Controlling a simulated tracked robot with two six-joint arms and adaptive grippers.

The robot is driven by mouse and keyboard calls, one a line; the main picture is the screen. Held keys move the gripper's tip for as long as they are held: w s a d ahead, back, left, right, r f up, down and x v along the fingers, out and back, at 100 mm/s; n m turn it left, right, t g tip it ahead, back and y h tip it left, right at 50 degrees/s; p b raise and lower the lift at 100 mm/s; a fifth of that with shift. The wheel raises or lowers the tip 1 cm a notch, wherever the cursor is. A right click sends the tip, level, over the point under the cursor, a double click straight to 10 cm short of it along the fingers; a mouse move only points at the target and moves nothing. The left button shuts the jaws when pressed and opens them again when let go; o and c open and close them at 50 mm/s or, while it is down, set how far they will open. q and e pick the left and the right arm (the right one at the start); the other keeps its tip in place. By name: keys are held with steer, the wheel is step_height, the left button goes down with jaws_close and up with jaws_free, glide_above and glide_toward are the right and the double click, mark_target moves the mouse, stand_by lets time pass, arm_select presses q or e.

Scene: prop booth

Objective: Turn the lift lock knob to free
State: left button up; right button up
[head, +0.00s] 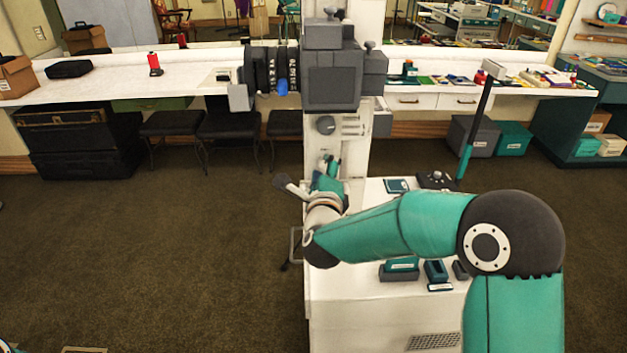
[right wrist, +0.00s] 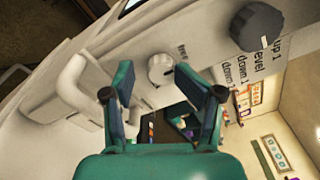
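In the right wrist view a small pale round knob (right wrist: 160,69) sits on the white column panel, with a small label that seems to read "free" beside it. Its pointer is too small to read. My right gripper (right wrist: 153,74) is open, its two teal and dark fingers on either side of the knob in the picture. I see no contact, and the remaining distance is hard to judge. In the head view my right gripper (head: 329,165) is at the column's front, below the dark knob, and the pale knob cannot be made out there. My left gripper is not in view.
A larger dark knob (right wrist: 257,27) with level labels is on the same panel, also in the head view (head: 326,125). A pale curved handle (right wrist: 75,80) is left of the gripper. A camera (head: 332,75) tops the column. A white cart top (head: 345,285) lies below my arm.

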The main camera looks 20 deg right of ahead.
steer(key=v, duration=1.1)
steer(key=shift+s, duration=0.4)
steer(key=d+f+g+h, duration=0.1)
steer(key=d+f+g, duration=0.2)
steer(key=d+f, duration=0.5)
steer(key=s+a+f+n+g+y, duration=0.1)
steer(key=s+f+n+g+y, duration=0.15)
steer(key=f, duration=0.75)
steer(key=s+a+f+n+g+y, duration=0.15)
steer(key=f+n, duration=0.25)
steer(key=f, duration=0.6)
steer(key=s+a+f+n+g+y, duration=0.3)
steer(key=s+a+f+n, duration=0.25)
steer(key=s+f, duration=0.35)
steer(key=s+a+f+n+g+y, duration=0.4)
steer(key=s+a+n+g, duration=0.2)
steer(key=s+n, duration=0.5)
steer(key=shift+s+a+f+n, duration=0.15)
steer(key=shift+s+a+n, duration=0.15)
steer(key=shift+n, duration=0.9)
